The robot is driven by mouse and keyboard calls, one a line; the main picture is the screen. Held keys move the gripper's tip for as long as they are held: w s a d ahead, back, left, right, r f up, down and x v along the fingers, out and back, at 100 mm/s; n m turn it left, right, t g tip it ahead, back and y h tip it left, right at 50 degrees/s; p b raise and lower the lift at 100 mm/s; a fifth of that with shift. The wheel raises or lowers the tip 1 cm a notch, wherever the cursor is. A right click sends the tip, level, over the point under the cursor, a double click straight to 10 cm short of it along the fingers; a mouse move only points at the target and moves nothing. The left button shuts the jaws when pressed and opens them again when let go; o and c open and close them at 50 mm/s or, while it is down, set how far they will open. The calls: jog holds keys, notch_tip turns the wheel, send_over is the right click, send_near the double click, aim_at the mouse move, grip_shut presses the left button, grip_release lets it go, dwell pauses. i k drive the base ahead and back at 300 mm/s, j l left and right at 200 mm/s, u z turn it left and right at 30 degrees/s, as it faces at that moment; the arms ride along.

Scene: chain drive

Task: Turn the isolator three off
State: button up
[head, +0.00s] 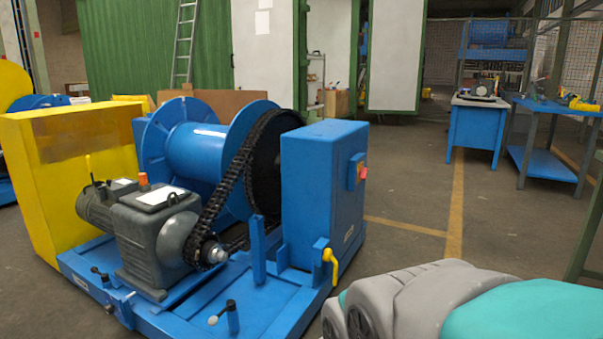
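A blue cabinet (318,190) stands at the right end of the chain drive. A small blue switch box with a red and yellow knob (363,172) is on its right side. A yellow lever (330,266) is low at the cabinet's front right corner. Another thin yellow lever (89,168) stands up by the motor at the left. I cannot read any number, so I cannot tell which of these is isolator three, nor its setting. My gripper is not in view; a grey and teal part, seemingly my arm, fills the lower right.
The blue drum (195,155), black chain (228,185) and grey gearbox (155,225) sit on a blue base frame (265,310). A yellow guard (50,180) is at the left. Open floor (410,205) lies right of the cabinet. Blue benches (475,135) stand farther back.

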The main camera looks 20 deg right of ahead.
aim_at(363, 172)
jog(key=i+l+z, duration=0.15)
jog(key=i+l, duration=0.25)
jog(key=i+l+z, duration=0.2)
jog(key=i+l, duration=0.2)
jog(key=i+l+z, duration=0.15)
jog(key=i+l, duration=0.2)
jog(key=i+l+z, duration=0.15)
jog(key=i, duration=0.35)
jog(key=i+l+z, duration=0.2)
jog(key=i+l, duration=0.15)
jog(key=i, duration=0.1)
